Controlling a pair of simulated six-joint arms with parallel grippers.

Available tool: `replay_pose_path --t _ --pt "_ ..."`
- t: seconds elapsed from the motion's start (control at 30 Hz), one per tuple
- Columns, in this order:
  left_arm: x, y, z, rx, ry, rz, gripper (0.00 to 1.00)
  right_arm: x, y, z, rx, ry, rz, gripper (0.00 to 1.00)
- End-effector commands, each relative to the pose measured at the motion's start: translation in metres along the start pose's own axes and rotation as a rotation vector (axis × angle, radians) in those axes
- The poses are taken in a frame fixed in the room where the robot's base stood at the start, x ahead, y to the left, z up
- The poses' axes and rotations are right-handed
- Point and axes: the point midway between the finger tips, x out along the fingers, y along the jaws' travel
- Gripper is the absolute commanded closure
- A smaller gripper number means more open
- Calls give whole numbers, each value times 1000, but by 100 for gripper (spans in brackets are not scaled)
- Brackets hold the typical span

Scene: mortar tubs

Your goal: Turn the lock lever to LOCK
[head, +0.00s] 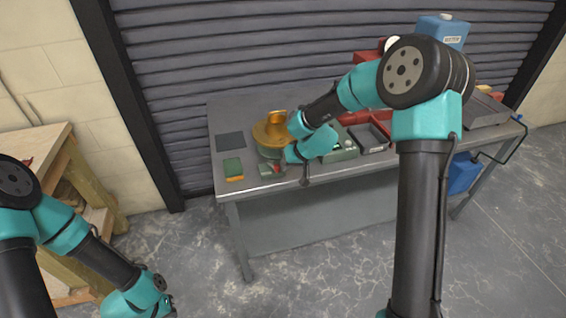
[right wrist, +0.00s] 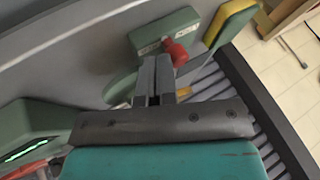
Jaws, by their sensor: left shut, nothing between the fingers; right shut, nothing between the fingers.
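The lock lever is a red knob (head: 277,168) on a small green block (head: 266,170) at the table's front edge. In the right wrist view the red lever (right wrist: 177,52) shows on the green block (right wrist: 147,37), with small labels too blurred to read. My right gripper (head: 304,182) is shut and empty, just right of the lever in the head view. In the right wrist view its fingertips (right wrist: 154,62) are close beside the lever; I cannot tell whether they touch. My left gripper (head: 170,301) is low at the left, away from the table, shut and empty.
A gold round piece (head: 268,131) stands behind the lever. A green and yellow sponge (head: 233,168) and a dark mat (head: 230,142) lie left. A green unit (head: 345,150) and dark tray (head: 370,138) stand right. A wooden bench (head: 40,150) is at the left.

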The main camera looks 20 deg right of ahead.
Motion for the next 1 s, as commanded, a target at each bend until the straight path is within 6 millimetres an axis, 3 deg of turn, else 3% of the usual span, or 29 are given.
replay_pose_path --t 0.53,1.0 --pt "0 0 0 0 0 0 100 11 -33 13 0 -1 -1 100" --pt "0 0 0 0 0 0 100 10 -26 7 0 0 0 100"
